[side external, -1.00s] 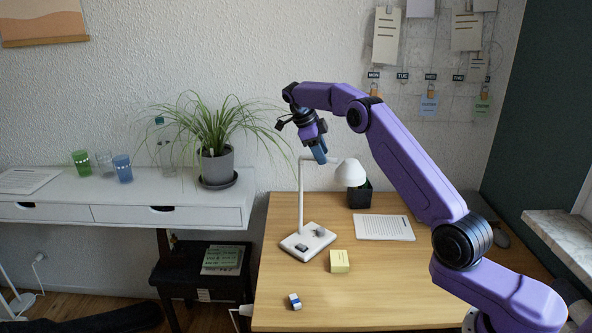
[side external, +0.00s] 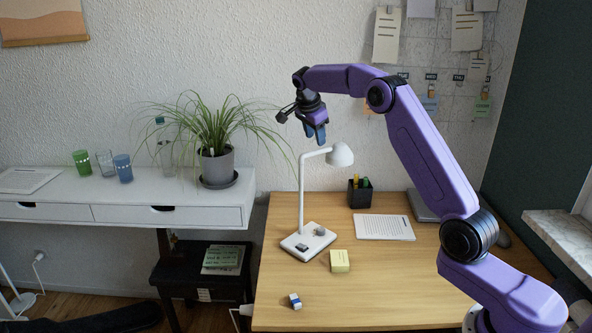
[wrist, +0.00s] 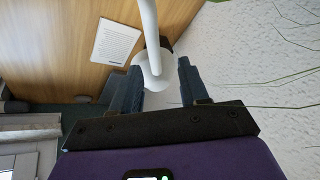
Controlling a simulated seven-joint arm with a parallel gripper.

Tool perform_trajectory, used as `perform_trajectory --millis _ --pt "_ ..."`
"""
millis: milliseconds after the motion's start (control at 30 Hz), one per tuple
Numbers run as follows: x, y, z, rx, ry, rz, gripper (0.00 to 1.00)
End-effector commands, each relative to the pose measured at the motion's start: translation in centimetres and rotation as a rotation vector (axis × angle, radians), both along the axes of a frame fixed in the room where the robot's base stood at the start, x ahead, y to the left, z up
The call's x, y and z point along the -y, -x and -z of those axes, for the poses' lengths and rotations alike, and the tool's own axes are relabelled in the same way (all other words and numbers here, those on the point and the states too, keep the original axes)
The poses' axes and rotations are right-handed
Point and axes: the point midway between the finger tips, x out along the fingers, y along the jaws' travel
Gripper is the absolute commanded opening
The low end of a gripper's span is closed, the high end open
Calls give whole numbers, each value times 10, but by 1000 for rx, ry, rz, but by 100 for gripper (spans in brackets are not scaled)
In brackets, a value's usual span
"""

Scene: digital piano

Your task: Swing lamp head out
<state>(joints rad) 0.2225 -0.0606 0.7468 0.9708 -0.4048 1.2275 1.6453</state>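The white desk lamp stands upright on its flat base (side external: 307,241) on the wooden desk. Its short arm leads from the post to the rounded lamp head (side external: 340,154), which points right and toward the back. My gripper (side external: 317,138) hangs fingers down just above the lamp arm, left of the head. In the wrist view, the two dark fingers are spread, and the lamp head (wrist: 153,72) shows between and beyond their tips. I cannot tell whether a finger touches the lamp. Nothing is held.
A black pen cup (side external: 360,192) and a printed sheet (side external: 384,227) lie right of the lamp. A yellow note block (side external: 340,261) and a small blue-white item (side external: 295,301) are in front. A potted plant (side external: 217,165) stands on the white shelf at left, its leaves reaching toward my gripper.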

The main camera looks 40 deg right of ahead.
Motion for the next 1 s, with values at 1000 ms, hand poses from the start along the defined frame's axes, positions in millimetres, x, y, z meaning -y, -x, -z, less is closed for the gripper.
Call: perform_trajectory --millis 1000 --pt "-67 19 -113 -23 -4 -81 44"
